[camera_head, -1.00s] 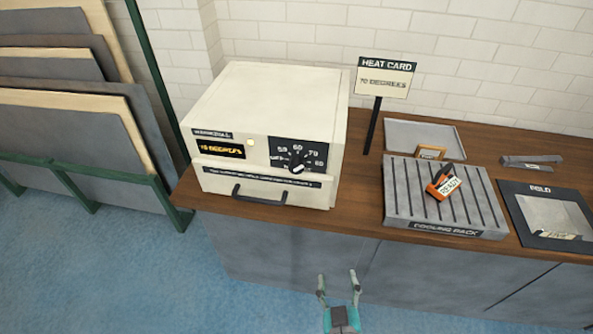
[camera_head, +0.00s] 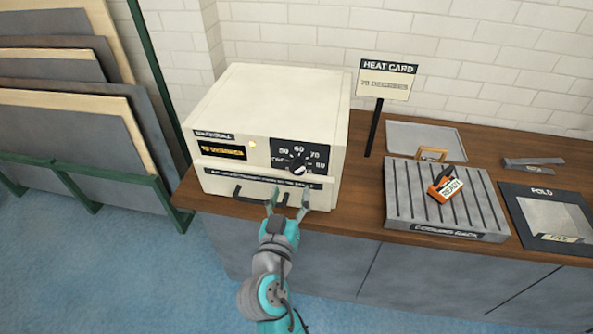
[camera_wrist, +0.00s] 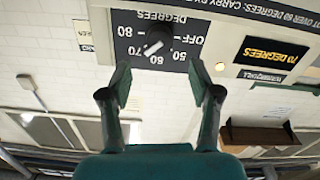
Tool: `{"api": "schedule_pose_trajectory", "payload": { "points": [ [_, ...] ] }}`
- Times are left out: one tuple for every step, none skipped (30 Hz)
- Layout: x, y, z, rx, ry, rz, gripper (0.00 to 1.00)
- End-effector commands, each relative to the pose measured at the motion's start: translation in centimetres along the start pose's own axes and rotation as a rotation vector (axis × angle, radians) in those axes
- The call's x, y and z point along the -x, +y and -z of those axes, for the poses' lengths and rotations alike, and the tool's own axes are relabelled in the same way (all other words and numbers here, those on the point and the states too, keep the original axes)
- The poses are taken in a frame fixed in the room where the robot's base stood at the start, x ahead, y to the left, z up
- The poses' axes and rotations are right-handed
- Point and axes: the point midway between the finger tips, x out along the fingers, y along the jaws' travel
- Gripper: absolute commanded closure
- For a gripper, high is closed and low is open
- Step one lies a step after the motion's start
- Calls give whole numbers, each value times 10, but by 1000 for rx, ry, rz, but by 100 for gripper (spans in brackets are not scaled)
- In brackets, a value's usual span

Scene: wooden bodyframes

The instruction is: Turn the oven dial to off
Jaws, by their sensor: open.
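The cream oven (camera_head: 270,105) stands on the wooden counter, its front panel facing me. Its dark dial (camera_head: 299,165) sits on a black scale plate with OFF and numbers from 50 to 80. The dial also shows upside down in the wrist view (camera_wrist: 157,38). Its white mark appears to lean toward 70. The display (camera_head: 222,151) reads 70 DEGREES in the wrist view. My gripper (camera_head: 288,196) is open and empty, in front of the oven's lower front and below the dial. In the wrist view its fingers (camera_wrist: 160,75) straddle the dial's line, apart from it.
A dark handle (camera_head: 250,202) is on the oven front, left of my gripper. The heat card (camera_head: 386,80) stands right of the oven. A cooling rack (camera_head: 410,205) holds an orange tagged piece (camera_head: 445,186). Panels (camera_head: 70,130) lean in a rack at left.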

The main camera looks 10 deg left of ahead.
Motion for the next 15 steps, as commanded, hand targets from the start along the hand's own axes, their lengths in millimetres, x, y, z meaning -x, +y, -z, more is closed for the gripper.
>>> {"api": "schedule_pose_trajectory", "payload": {
  "points": [
    [-10, 1, 0, 0, 0, -3, 37],
    [-16, 1, 1, -1, 1, -3, 37],
    [-24, 1, 0, -1, 0, -3, 37],
    [-29, 1, 0, -1, -1, -3, 37],
    [-34, 1, 0, 0, 0, -3, 37],
    [-41, 1, 0, 1, 0, -2, 37],
    [-46, 1, 0, 1, 0, -2, 37],
    [-51, 1, 0, 0, 0, -2, 37],
    [-56, 1, 0, 0, 0, -1, 37],
    [-60, 1, 0, 1, 0, -1, 37],
    [-64, 1, 0, 1, 0, -1, 37],
    [-68, 1, 0, 1, 0, -1, 37],
    [-71, 0, 0, 1, 0, -1, 37],
    [-74, 0, 0, 1, 0, -1, 37],
    [-76, 0, 0, 1, 0, 0, 37]
  ]
}}
